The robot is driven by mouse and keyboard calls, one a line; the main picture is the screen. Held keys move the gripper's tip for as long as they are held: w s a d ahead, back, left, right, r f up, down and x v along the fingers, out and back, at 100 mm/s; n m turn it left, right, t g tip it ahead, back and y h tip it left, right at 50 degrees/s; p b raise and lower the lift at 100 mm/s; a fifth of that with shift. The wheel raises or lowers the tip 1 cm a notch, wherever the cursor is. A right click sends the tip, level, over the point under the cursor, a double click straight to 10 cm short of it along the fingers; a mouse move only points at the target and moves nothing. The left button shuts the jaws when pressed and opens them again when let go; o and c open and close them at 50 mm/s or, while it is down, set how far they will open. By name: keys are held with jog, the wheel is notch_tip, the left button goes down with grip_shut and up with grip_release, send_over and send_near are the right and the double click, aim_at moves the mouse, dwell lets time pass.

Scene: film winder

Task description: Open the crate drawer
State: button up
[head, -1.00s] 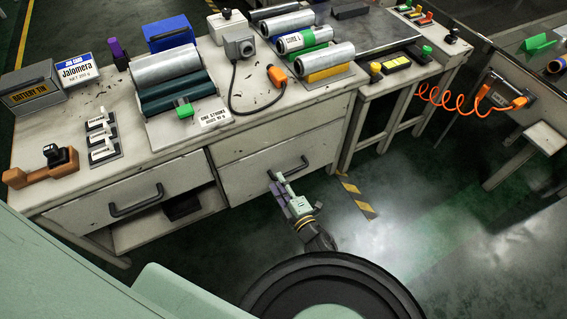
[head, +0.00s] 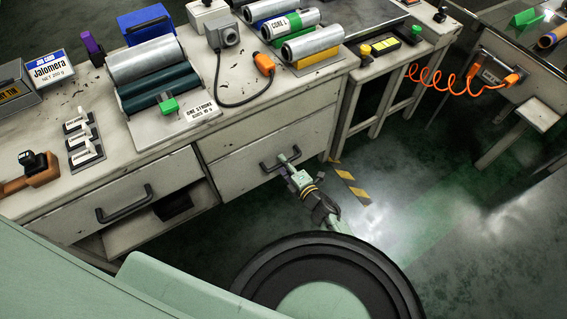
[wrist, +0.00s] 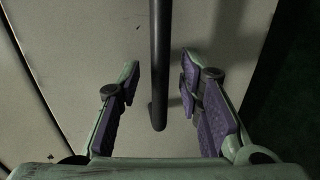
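A pale worn drawer front (head: 238,178) with a dark bar handle (head: 267,166) is at the right of the bench's lower part and looks shut. My gripper (head: 288,162) is at this handle and covers part of it. In the wrist view my gripper (wrist: 158,85) is open. The dark handle bar (wrist: 159,60) runs between its purple-padded fingers, with a gap on each side. The pale drawer front (wrist: 90,40) lies behind it. A second drawer (head: 165,180) with its own dark handle (head: 124,206) is at the left and looks shut. No label on either drawer is readable.
The bench top (head: 55,110) holds rollers, a grey box with a cable, and small switches. An open shelf with a dark object (head: 174,207) is under the left drawer. A side table and orange coiled cable (head: 450,82) stand right. Floor (head: 440,190) in front is clear.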

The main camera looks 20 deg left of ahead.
jog(key=shift+w+a+f, duration=0.1)
jog(key=shift+w+a, duration=0.1)
jog(key=shift+a, duration=0.1)
grip_shut()
dwell(0.4)
dwell(0.4)
